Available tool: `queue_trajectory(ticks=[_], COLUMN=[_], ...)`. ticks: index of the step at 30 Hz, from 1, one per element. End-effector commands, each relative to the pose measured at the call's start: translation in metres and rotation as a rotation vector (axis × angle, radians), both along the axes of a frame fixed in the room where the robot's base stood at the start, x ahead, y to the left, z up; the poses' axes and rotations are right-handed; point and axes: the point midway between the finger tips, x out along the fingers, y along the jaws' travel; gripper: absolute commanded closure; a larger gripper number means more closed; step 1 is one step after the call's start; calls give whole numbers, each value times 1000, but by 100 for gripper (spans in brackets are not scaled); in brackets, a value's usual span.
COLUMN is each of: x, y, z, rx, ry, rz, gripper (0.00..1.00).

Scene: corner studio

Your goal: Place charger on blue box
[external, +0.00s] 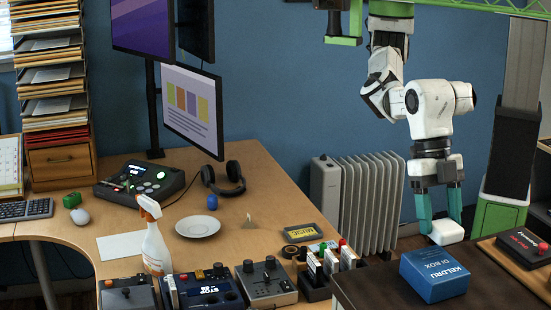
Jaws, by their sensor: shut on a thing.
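My gripper (440,219) points down at the right, its teal fingers shut on a small white block-shaped thing, likely the charger (446,232). The charger hangs just behind and above the blue box (434,274), seen apart from its top face. The blue box has white lettering reading "KELDRU DI BOX" and rests on a dark table top (380,290). Whether the charger touches anything below is hard to tell.
A black device with a red knob (525,248) stands right of the box. A white radiator (357,200) is behind. The wooden desk (255,215) on the left holds a spray bottle (155,240), a saucer (198,226), headphones (229,178) and several control boxes (267,280).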

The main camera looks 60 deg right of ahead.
Motion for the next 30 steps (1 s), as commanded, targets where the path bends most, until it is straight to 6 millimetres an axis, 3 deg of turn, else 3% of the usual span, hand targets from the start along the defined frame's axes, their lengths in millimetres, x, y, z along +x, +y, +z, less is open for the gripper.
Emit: queue_trajectory(ticks=[6,16,17,24,30], x=[0,0,0,0,0], y=[-1,-1,-1,-1,-1], z=[-25,-30,-30,-29,-29], rx=[-3,-3,-3,-3,-3], ry=[0,1,0,0,0], rz=[1,1,1,1,1], gripper=[74,74,39,16,16])
